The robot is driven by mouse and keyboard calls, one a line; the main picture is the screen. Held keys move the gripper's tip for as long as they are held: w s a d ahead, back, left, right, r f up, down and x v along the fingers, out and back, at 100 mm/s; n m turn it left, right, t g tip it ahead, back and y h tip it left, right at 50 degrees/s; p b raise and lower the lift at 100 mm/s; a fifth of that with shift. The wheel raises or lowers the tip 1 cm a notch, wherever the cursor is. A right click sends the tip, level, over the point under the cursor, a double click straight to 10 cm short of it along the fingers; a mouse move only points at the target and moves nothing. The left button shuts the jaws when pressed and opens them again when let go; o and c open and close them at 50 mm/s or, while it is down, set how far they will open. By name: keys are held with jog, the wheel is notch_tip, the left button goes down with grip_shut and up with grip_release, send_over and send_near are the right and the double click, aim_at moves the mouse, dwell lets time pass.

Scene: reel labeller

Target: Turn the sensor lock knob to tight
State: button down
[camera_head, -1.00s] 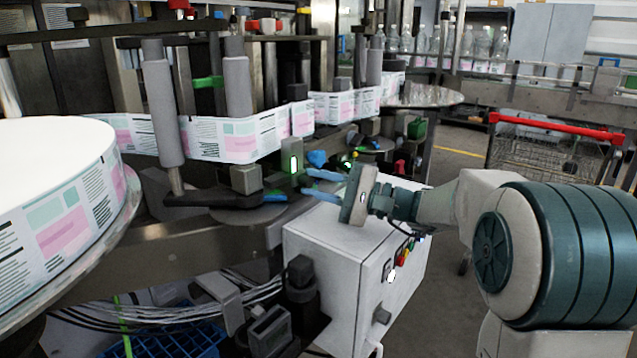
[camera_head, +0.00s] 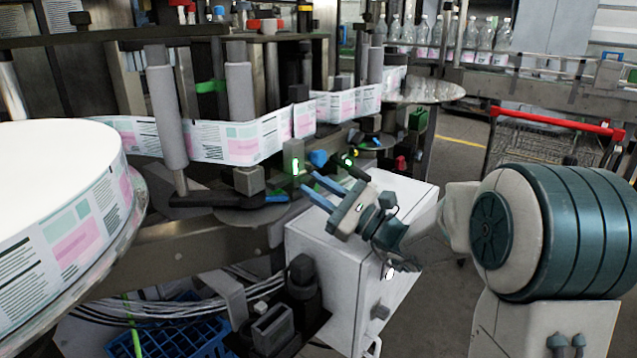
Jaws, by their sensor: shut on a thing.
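The sensor with a bright green light (camera_head: 294,158) stands on the machine's edge beside the label web. My gripper (camera_head: 311,182) reaches in from the right, just right of and below this sensor, with its two blue fingers pointing up and left. The fingers are tilted and shut on the sensor lock knob. The knob is too small and hidden at the fingertips to make out, so its marking and angle cannot be told. A blue knob-like part (camera_head: 318,157) shows just above the fingertips.
A white control box (camera_head: 330,262) stands right under my gripper. The label web (camera_head: 235,140) runs behind, and the large label reel (camera_head: 60,215) is at left.

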aim_at(314, 186)
jog(key=shift+m+t, duration=0.3)
jog(key=shift+m, duration=0.4)
jog(key=c, duration=1.2)
grip_release()
jog(key=v, duration=0.4)
jog(key=shift+s+d+f, duration=0.1)
jog(key=shift+d+f, duration=0.1)
jog(key=shift+d, duration=0.1)
jog(key=s+d, duration=0.6)
jog(key=d, duration=0.4)
jog(key=shift+s+d, duration=0.25)
jog(key=shift+d, duration=0.05)
